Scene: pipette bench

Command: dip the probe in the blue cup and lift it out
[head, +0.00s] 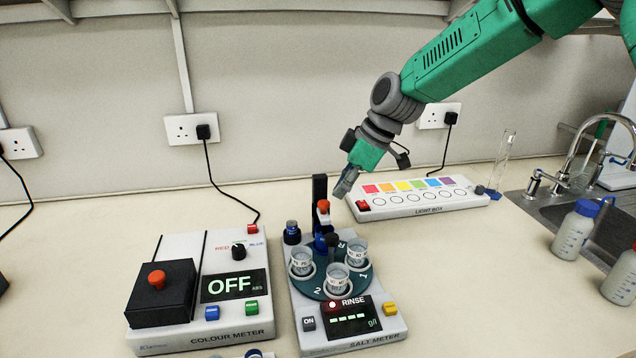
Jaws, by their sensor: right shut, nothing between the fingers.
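The salt meter (372,338) stands at the front centre with a dark round turntable (310,285) on it. Three small pale cups sit on the turntable: a left cup (302,262), a right cup (357,252) and a front cup (337,279). None is plainly blue at this size. Behind them, a black post (319,188) carries an arm with an orange-red knob (323,205). Blue and dark parts hang below it; I cannot clearly make out the probe tip. My right gripper (344,189) is shut and empty, just right of the post, above the meter's back. My left gripper is not in view.
A colour meter (178,242) reading OFF stands left. A dark blue-capped vial (292,233) stands beside the post. A light box (415,198) lies behind right. A glass cylinder (502,160), a sink (560,212) and wash bottles (574,232) are at the right. Bench right of the salt meter is clear.

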